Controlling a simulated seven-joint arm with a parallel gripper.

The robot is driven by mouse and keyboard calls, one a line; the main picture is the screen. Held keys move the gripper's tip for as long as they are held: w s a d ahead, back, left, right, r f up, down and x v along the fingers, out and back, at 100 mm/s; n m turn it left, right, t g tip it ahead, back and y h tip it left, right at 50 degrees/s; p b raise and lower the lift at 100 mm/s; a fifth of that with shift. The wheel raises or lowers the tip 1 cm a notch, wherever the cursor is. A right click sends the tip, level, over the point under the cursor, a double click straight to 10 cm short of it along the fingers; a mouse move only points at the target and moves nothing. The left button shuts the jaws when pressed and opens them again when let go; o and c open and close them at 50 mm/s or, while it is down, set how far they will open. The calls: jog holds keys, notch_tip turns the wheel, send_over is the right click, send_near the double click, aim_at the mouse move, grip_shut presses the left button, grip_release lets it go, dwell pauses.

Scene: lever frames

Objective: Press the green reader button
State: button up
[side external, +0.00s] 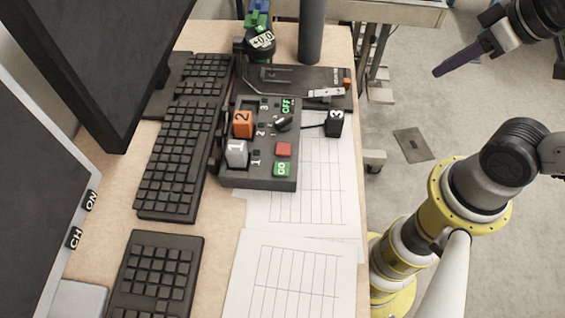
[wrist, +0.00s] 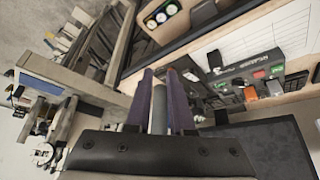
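A green button (side external: 281,168) with white lettering sits at the near end of a dark control box (side external: 262,184), just below a red button (side external: 284,149). A small green patch, apparently this button, also shows at the right of the wrist view (wrist: 277,70). My gripper (side external: 437,73) is in the upper right of the side view, beyond the desk's right edge and well apart from the box. In the wrist view its two purple fingers (wrist: 160,74) stand apart with a gap, holding nothing I can see.
The box also has a black knob (side external: 284,123), a green OFF label (side external: 287,105), and orange (side external: 243,124) and grey (side external: 237,153) numbered blocks. A dark post (side external: 312,30) rises behind it. Keyboards (side external: 182,150) and a monitor (side external: 95,60) stand left; printed sheets (side external: 290,275) lie in front.

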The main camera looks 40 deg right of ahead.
grip_shut()
dwell(1.2)
